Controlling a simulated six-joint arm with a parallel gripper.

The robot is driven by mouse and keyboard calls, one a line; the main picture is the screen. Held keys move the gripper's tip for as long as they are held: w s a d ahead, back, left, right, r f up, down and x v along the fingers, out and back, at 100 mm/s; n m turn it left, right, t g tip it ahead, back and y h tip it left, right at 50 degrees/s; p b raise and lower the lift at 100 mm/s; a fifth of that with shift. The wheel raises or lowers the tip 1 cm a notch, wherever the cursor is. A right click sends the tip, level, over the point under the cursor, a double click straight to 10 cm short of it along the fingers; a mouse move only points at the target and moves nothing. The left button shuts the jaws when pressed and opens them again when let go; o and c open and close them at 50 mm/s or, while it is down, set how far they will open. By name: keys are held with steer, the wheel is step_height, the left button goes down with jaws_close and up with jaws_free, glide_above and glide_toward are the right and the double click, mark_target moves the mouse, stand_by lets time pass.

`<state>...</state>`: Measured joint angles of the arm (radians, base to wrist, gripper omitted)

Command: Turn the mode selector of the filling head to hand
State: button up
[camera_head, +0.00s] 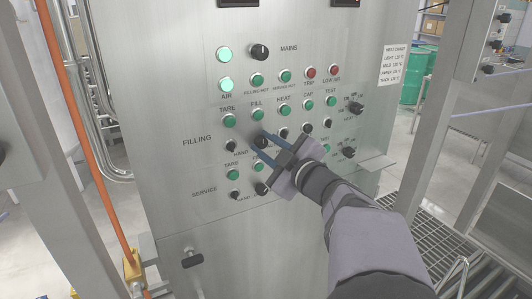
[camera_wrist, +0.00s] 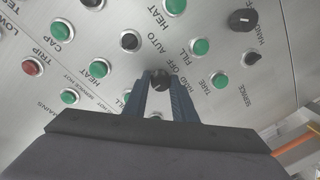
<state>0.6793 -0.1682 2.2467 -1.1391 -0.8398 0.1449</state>
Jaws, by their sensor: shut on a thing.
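The mode selector, a black knob (camera_head: 260,142), sits on the steel control panel (camera_head: 165,100) in the row marked FILLING, below the green FILL button (camera_head: 257,115). In the wrist view the knob (camera_wrist: 159,78) shows at the fingertips, with the words HAND, OFF and AUTO around it. My gripper (camera_head: 265,147) reaches in from the lower right. Its two blue fingers (camera_wrist: 159,92) are shut on the knob, one on each side. The fingers hide part of the knob, and I cannot tell which position it points to.
Other black knobs stand close by, such as one to the left (camera_head: 231,146) and one in the SERVICE row (camera_head: 262,188). Green buttons and red lamps (camera_head: 310,72) fill the panel around. A black handle (camera_head: 192,258) juts out at the lower left. An orange pipe (camera_head: 95,150) runs left of the panel.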

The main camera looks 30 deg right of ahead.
steer(key=n+b, duration=0.2)
steer(key=n, duration=0.1)
steer(key=n+b, duration=0.2)
steer(key=n, duration=0.1)
steer(key=shift+a+f+h, duration=0.1)
steer(key=shift+f+h, duration=0.1)
steer(key=shift+h, duration=0.1)
steer(key=n+b, duration=0.4)
steer(key=n, duration=0.1)
steer(key=shift+h, duration=0.4)
steer(key=o, duration=1)
steer(key=shift+r, duration=0.1)
steer(key=shift+r, duration=0.1)
